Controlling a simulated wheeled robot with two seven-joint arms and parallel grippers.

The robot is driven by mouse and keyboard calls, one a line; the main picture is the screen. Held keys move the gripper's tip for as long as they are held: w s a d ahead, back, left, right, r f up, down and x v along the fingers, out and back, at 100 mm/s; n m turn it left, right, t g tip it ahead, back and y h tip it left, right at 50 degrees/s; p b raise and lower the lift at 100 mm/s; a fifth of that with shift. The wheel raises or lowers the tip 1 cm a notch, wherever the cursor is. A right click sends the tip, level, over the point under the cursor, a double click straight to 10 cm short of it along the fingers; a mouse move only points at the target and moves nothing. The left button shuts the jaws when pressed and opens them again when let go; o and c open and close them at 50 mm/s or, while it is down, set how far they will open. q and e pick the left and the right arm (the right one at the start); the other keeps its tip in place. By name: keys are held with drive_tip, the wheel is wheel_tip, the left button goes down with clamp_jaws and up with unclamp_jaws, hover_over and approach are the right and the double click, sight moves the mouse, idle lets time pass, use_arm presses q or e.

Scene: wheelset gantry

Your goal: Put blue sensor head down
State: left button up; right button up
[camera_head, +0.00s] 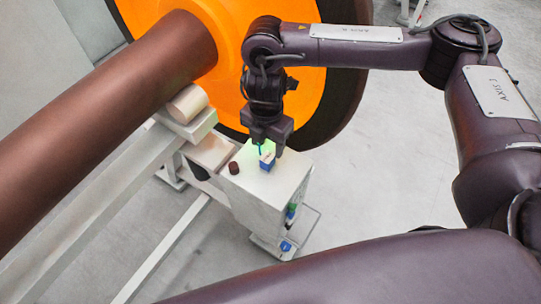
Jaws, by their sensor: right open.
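The blue sensor head (267,164) is a small block with a blue lower part and a pale top. It appears to stand on the white top of a box-shaped pedestal (284,184), near its middle. My right gripper (267,148) points down from above, its jaws open just over and around the upper part of the head. Whether the fingers touch it cannot be told at this size. A green glow lies on the pedestal top beside the jaws. My left gripper is not in view.
A small dark brown cylinder (234,168) stands left of the head on the pedestal top. A thick brown axle (120,95) and a large orange wheel (310,85) rise behind. Pale gantry beams (100,210) run along the left. Grey floor is clear at right.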

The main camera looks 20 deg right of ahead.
sight(267, 157)
wheel_tip(267, 157, down, 8)
drive_tip(key=shift+w+r+b, duration=0.15)
drive_tip(key=shift+r+b, duration=0.1)
drive_tip(key=shift+b, duration=0.3)
drive_tip(key=shift+c, duration=0.4)
clamp_jaws()
